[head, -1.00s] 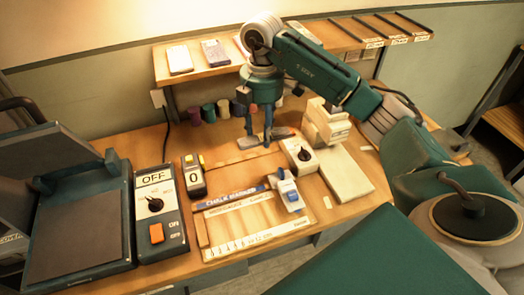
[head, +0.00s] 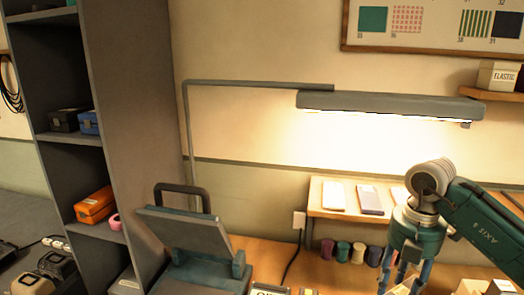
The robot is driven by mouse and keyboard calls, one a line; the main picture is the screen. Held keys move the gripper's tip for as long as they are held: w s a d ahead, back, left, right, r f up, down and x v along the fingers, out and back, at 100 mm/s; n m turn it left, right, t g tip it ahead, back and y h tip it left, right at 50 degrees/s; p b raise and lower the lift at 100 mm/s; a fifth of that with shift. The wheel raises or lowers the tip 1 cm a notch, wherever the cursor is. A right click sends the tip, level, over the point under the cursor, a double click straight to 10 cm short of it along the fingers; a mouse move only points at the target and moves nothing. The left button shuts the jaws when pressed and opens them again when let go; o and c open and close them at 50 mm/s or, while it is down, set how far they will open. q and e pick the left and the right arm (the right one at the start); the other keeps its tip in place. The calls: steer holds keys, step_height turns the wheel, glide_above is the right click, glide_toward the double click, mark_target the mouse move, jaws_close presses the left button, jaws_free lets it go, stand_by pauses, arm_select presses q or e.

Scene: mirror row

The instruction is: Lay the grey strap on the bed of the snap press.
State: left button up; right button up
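A dark press (head: 185,232) with a raised upper plate and a black handle stands at the lower left of the head view. I take it for the snap press; its bed is mostly cut off by the bottom edge. My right gripper (head: 402,286) points down at the lower right, over the back of the bench and right of the press. Its fingertips are at the frame's bottom edge, so I cannot tell whether they hold anything. I cannot make out the grey strap in this view. My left gripper is not in view.
A grey lamp (head: 390,104) hangs above the bench. A tall shelf unit (head: 135,120) stands left of the press. Thread spools (head: 343,251) sit under a raised wooden shelf (head: 318,208) behind my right gripper. Most of the benchtop is below the frame.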

steer(key=n, duration=0.1)
steer(key=a+n, duration=0.1)
steer(key=n, duration=0.1)
steer(key=s+n, duration=0.1)
steer(key=n, duration=0.1)
steer(key=shift+a+f, duration=0.15)
steer(key=shift+a, duration=0.1)
steer(key=a+n, duration=0.1)
steer(key=n, duration=0.2)
steer(key=s+n, duration=0.1)
steer(key=n, duration=0.2)
steer(key=s+a+n, duration=0.1)
steer(key=n, duration=0.2)
steer(key=shift+s+a+f+n, duration=0.1)
steer(key=shift+a+f+n, duration=0.2)
steer(key=shift+f+n, duration=0.1)
steer(key=s+a+f+n, duration=0.1)
steer(key=s+a+n, duration=0.2)
steer(key=n, duration=1.4)
steer(key=s+a+f+n, duration=0.1)
steer(key=s+a+n, duration=0.3)
steer(key=n, duration=1.3)
steer(key=s, duration=0.4)
steer(key=shift+s+f, duration=0.15)
steer(key=shift+f, duration=0.25)
